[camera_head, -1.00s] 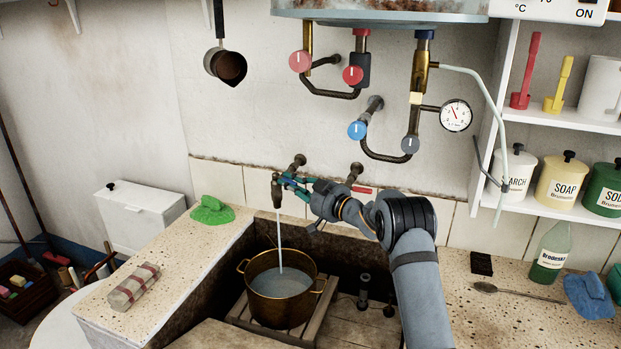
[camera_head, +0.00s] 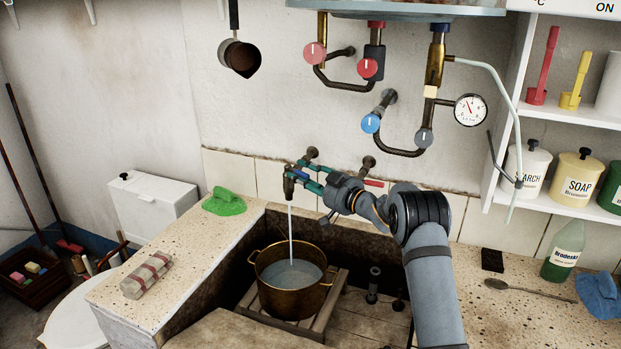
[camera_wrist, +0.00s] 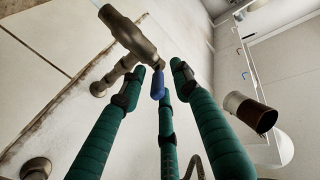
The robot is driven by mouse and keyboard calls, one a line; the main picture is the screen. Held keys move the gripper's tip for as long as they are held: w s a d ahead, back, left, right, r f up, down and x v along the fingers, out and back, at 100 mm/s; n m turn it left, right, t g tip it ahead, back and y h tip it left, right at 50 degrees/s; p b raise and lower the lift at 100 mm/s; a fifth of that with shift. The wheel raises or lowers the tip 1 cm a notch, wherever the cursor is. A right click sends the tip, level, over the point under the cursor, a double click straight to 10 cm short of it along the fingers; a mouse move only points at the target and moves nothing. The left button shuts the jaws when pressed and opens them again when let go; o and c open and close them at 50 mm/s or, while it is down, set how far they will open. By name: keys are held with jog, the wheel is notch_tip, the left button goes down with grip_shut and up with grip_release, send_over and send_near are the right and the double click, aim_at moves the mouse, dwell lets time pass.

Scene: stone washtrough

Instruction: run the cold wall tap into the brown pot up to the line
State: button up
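The brown pot (camera_head: 290,299) stands upright on a wooden slat rack in the stone trough. A thin water stream (camera_head: 290,235) falls into it from the cold wall tap (camera_head: 288,187). Grey water (camera_head: 292,275) lies below the rim; I cannot make out a line. My gripper (camera_head: 300,181), with green fingers, is at the tap. In the wrist view the tap (camera_wrist: 130,38) has a blue lever (camera_wrist: 158,85), seen among my fingertips (camera_wrist: 158,70). The fingers stand apart; whether one touches the lever is unclear.
Another wall tap (camera_head: 368,165) with a red handle is right of my gripper. Heater pipes and a blue knob (camera_head: 371,123) are above. A green cloth (camera_head: 224,202) and wrapped bar (camera_head: 146,275) lie on the left ledge. A bottle (camera_head: 564,251) stands right.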

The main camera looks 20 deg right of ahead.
jog(key=v, duration=1.1)
jog(key=shift+s+d, duration=0.2)
jog(key=shift+s, duration=0.05)
